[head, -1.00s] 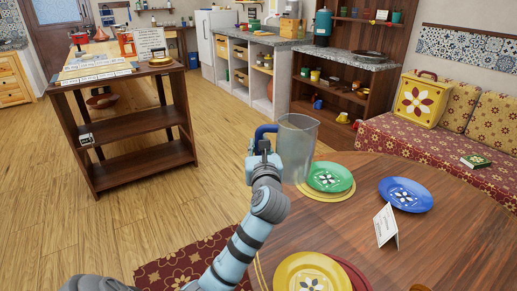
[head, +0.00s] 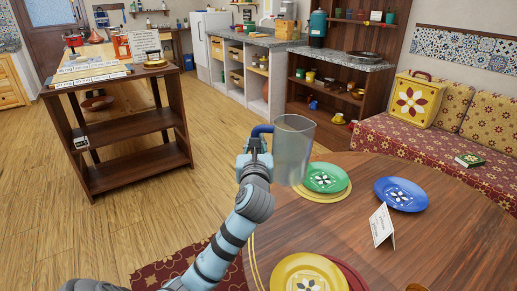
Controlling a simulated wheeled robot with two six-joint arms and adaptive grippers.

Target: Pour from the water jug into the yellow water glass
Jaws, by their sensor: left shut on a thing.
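The water jug (head: 293,152) is a clear, greyish vessel with a blue handle (head: 262,130). My left gripper (head: 256,146) is shut on the handle, on the jug's left side. The jug is held near the far left edge of the round table, left of the green plate, and looks close to upright, with its top leaning slightly right. I cannot tell whether water is in it. No yellow water glass shows clearly; a small orange-brown thing (head: 418,288) is cut off at the bottom edge. My right gripper is out of view.
The wooden table (head: 440,250) bears a green plate (head: 325,178), a blue plate (head: 401,194), a yellow plate (head: 308,275) and a white folded card (head: 382,226). A dark shelf (head: 130,138) stands left. A patterned bench (head: 430,146) is behind the table.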

